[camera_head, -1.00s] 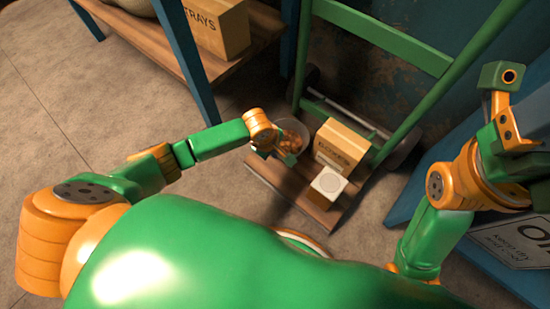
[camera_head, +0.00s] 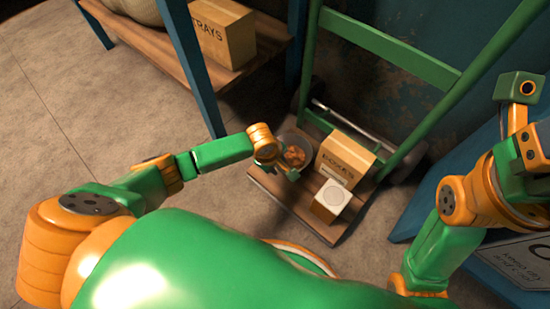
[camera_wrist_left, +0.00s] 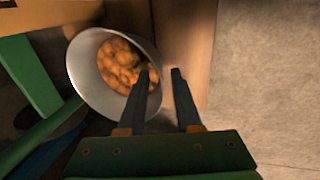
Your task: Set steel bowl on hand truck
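The steel bowl (camera_head: 306,137), filled with round orange-brown pieces, is at the left of the hand truck's wooden platform (camera_head: 290,199), beside the boxes. It looks seated on the wood, though its base is hidden. In the left wrist view the bowl (camera_wrist_left: 84,78) is seen from above, with the platform (camera_wrist_left: 190,45) beside it. My left gripper (camera_wrist_left: 160,72) is open at the rim, one finger over the inside and one outside, with gaps visible. The green hand truck (camera_head: 385,45) stands upright behind. My right gripper (camera_head: 535,125) is at the right edge, partly cut off; its fingers are unclear.
A labelled cardboard box (camera_head: 343,160) and a smaller white-topped box (camera_head: 331,198) stand on the platform right of the bowl. A blue-legged shelf with a trays box (camera_head: 222,35) is at back left. A blue structure with a sign (camera_head: 518,262) is at right. Floor at left is clear.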

